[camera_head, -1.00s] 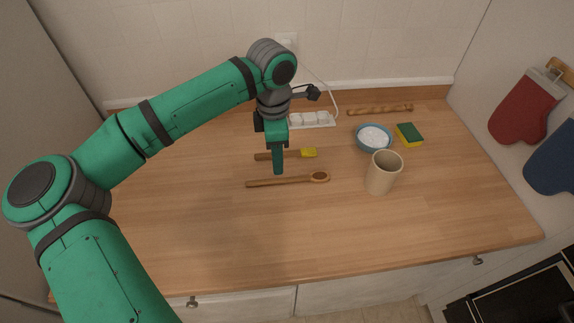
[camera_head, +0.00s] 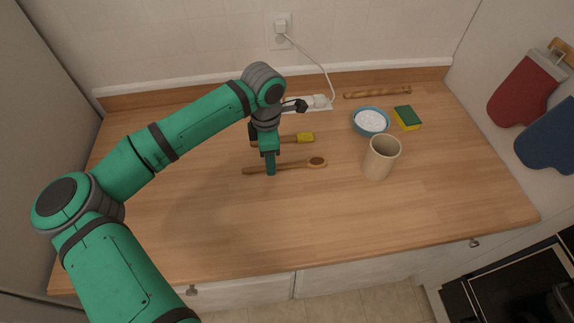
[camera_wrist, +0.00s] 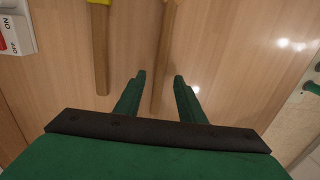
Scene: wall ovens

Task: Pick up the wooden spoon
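The wooden spoon (camera_head: 295,164) lies flat on the wooden counter, its oval bowl to the right and its handle to the left. My gripper (camera_head: 270,172) points down over the spoon's handle in the head view. In the wrist view my gripper (camera_wrist: 159,77) has its two fingers apart, with the spoon's handle (camera_wrist: 163,70) showing between them. The fingertips look close to the handle; I cannot tell their exact height above the counter.
A yellow-ended brush (camera_head: 305,138) lies just behind the spoon, its handle (camera_wrist: 101,60) left of my fingers. A beige cup (camera_head: 380,160), blue bowl (camera_head: 371,121), sponge (camera_head: 407,118), rolling pin (camera_head: 377,92) and power strip (camera_head: 318,103) stand further off. The front counter is clear.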

